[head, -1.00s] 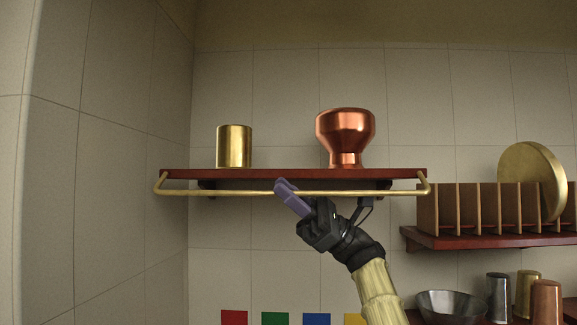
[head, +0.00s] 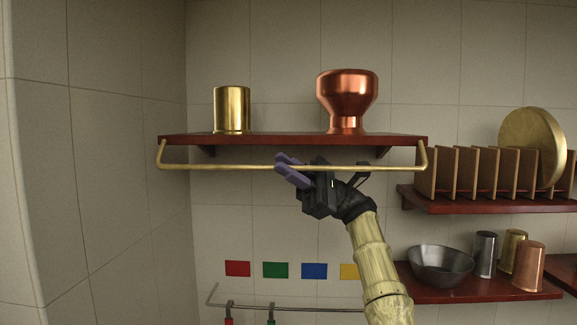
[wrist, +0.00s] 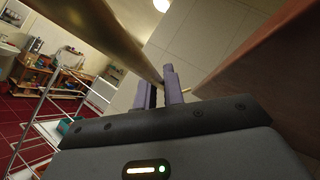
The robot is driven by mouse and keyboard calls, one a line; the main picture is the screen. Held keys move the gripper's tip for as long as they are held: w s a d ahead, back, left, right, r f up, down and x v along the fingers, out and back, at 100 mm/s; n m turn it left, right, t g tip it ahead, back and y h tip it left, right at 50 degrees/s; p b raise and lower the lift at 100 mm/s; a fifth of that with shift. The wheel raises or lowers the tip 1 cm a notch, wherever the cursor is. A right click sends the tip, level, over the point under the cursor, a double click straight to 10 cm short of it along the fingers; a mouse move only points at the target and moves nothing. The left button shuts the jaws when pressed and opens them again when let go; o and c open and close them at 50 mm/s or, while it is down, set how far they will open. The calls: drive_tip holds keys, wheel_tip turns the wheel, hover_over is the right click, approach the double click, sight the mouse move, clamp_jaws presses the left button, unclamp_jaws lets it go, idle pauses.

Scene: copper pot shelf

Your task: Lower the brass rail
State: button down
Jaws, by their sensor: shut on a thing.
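The brass rail (head: 225,167) runs along the front of the dark red shelf (head: 285,139), its bent ends joined to the shelf's sides. It hangs a little below the shelf board. In the wrist view the rail (wrist: 110,30) runs as a large blurred bar down to the purple fingertips (wrist: 166,82), and the shelf's underside (wrist: 255,70) fills the right. The exact contact between the fingers is partly hidden.
A brass cup (head: 232,108) and a copper vessel (head: 346,97) stand on the shelf above the rail. A plate rack (head: 490,172) and a lower shelf (head: 480,290) with a bowl and cups are at right. Below the rail are coloured squares (head: 275,270) and a hook bar (head: 290,308).

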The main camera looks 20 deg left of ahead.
drive_tip(key=c, duration=1.5)
unclamp_jaws()
drive_tip(key=p+v, duration=1.2)
drive_tip(key=v, duration=0.5)
drive_tip(key=shift+f, duration=0.25)
drive_tip(key=shift+w, duration=0.1)
